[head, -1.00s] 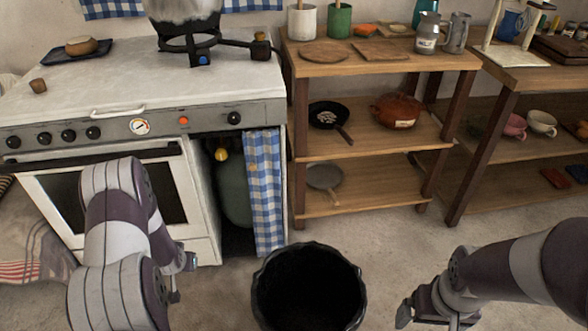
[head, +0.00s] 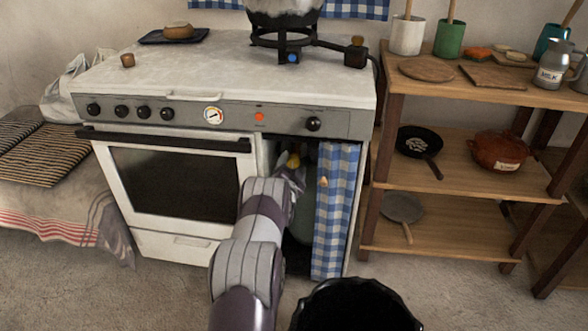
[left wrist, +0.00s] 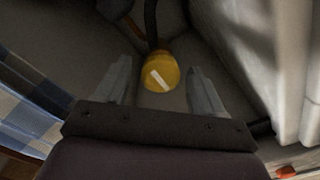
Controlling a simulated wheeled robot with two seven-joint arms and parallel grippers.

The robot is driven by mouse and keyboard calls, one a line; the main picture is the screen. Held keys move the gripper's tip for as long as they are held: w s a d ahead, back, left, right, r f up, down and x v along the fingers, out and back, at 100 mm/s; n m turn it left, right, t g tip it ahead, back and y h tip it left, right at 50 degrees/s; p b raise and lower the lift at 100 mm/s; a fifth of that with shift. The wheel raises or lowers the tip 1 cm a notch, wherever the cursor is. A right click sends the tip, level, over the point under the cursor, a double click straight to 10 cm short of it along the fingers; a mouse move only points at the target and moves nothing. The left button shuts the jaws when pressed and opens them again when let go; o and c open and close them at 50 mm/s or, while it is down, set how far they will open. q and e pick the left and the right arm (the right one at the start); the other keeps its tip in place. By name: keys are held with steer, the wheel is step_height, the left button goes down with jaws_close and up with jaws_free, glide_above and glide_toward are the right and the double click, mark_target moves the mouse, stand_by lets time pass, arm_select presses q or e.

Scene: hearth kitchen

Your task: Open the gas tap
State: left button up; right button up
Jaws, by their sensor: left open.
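The gas tap is a round yellow knob with a pale bar mark, and it shows in the left wrist view (left wrist: 160,73). There it sits between and just beyond the open fingers of my left gripper (left wrist: 164,88). In the head view the yellow tap (head: 294,161) shows on top of the green gas bottle (head: 306,212) in the open compartment at the right of the stove. My left gripper (head: 292,172) reaches into that compartment at the tap. I cannot tell whether the fingers touch it. My right gripper is out of view.
A blue checked curtain (head: 335,212) hangs right beside my left gripper. The white stove (head: 170,183) with its oven door stands on the left. A black bin (head: 352,306) stands on the floor in front. A wooden shelf (head: 460,167) is on the right.

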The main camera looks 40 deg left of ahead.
arm_select(q)
steer(key=shift+w+a, duration=0.35)
steer(key=shift+w, duration=0.3)
steer(key=c, duration=1.1)
steer(key=shift+o, duration=0.2)
steer(key=n+b, duration=0.1)
steer(key=n, duration=0.3)
steer(key=n+b, duration=0.1)
steer(key=n, duration=0.3)
steer(key=shift+n, duration=0.3)
steer(key=n, duration=0.9)
steer(key=shift+b, duration=0.35)
steer(key=shift+n, duration=0.3)
